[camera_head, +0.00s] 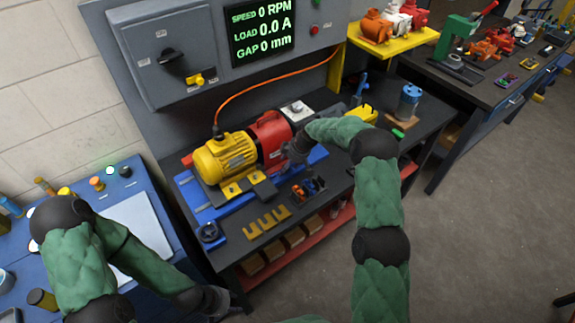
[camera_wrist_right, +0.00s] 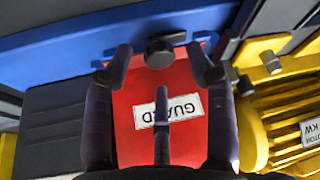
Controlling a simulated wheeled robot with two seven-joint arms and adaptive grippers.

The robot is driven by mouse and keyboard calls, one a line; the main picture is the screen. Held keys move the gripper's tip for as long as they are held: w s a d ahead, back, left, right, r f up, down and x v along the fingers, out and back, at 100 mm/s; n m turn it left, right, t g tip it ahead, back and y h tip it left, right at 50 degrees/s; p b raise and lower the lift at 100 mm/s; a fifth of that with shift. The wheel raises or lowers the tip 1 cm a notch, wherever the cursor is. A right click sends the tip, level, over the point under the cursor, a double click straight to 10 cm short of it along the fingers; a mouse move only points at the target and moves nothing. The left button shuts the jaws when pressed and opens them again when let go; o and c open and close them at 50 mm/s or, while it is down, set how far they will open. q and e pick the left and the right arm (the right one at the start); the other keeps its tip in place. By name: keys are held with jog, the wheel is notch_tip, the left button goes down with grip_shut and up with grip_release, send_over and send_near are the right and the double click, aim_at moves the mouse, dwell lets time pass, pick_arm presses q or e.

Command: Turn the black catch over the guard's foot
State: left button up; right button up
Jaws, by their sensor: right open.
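The red guard (camera_head: 270,135) stands beside the yellow motor (camera_head: 225,157) on the blue base (camera_head: 205,212). In the right wrist view the guard (camera_wrist_right: 190,140) shows its upside-down GUARD label. The black catch (camera_wrist_right: 160,52) sits at the guard's foot, by the edge of the blue base (camera_wrist_right: 70,45), with its short bar pointing right. My right gripper (camera_wrist_right: 162,70) is open over the guard, its fingers spread with the catch between the outer fingertips; contact cannot be told.
A yellow slotted bracket (camera_head: 267,222) and a small dark tray (camera_head: 308,189) lie in front of the base. The control box (camera_head: 180,50) rises behind, and an orange cable (camera_head: 270,88) runs to the motor.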

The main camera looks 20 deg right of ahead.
jog(key=shift+w+a+f, duration=0.15)
jog(key=shift+a+f, duration=0.05)
jog(key=shift+f, duration=0.4)
jog(key=c, duration=1.1)
